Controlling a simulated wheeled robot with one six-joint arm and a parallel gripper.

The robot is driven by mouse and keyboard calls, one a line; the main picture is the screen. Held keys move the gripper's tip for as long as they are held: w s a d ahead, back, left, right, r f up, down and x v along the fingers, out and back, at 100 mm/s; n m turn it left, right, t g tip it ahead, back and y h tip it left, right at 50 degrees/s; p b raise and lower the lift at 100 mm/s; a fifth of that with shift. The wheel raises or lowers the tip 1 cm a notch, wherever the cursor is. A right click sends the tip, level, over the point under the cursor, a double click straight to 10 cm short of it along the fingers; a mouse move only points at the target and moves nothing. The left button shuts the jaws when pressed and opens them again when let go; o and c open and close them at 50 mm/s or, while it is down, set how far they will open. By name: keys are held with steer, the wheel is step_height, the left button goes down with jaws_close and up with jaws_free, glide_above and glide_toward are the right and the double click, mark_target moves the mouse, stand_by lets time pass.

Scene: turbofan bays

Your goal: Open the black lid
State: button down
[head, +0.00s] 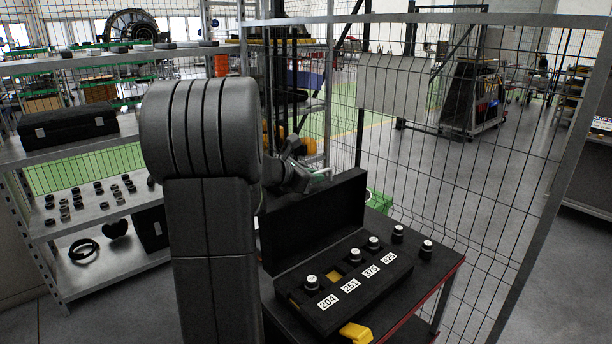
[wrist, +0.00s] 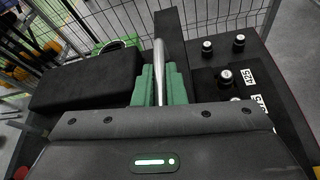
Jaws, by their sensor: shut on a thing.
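The black lid (head: 315,222) stands open, about upright, along the back of the black case (head: 345,290). In the wrist view the lid (wrist: 172,30) shows nearly edge-on. My gripper (head: 318,177) is at the lid's top edge. In the wrist view the green fingers of my gripper (wrist: 159,88) are shut on a silver bar (wrist: 159,58) that runs along the lid and looks like its handle. The case holds black knobs with pale tops beside labels 204, 251, 375 and 425.
A yellow block (head: 355,333) lies at the case's front. A loose black knob (head: 426,250) stands right of the case. A wire mesh fence (head: 450,190) rises behind the table. Metal shelves (head: 75,155) stand left. A dark block (wrist: 88,80) is left of the lid.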

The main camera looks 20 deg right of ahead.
stand_by(0.3)
steer(key=c, duration=1.5)
jaws_free()
steer(key=b+v, duration=0.2)
steer(key=v, duration=1.1)
steer(key=shift+s+a+r, duration=0.1)
steer(key=shift+s+a, duration=0.05)
steer(key=shift+a, duration=0.2)
